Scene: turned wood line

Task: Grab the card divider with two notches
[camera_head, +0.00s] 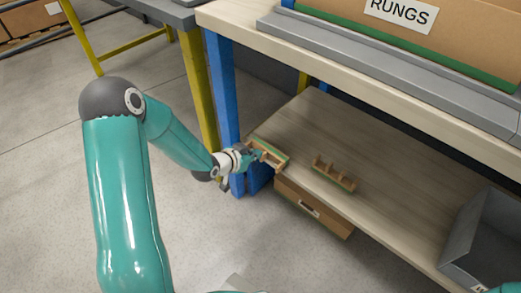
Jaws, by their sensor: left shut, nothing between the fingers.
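A small brown card divider (333,175) with a green strip and upright tabs lies on the lower shelf, right of my left gripper. Another brown piece with green edges (269,152), likely a card divider, is at the shelf's left corner, right at my gripper. Its notches are too small to count. My left gripper (256,157) is shut and empty beside this second piece, partly overlapping it; I cannot tell if they touch. My right gripper is out of view.
A blue table leg (222,100) stands just behind my left wrist. A brown drawer (308,206) hangs under the lower shelf (385,165). A grey bin (480,235) is at the right. The upper tabletop (350,78) overhangs the shelf and carries a box marked RUNGS (455,32).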

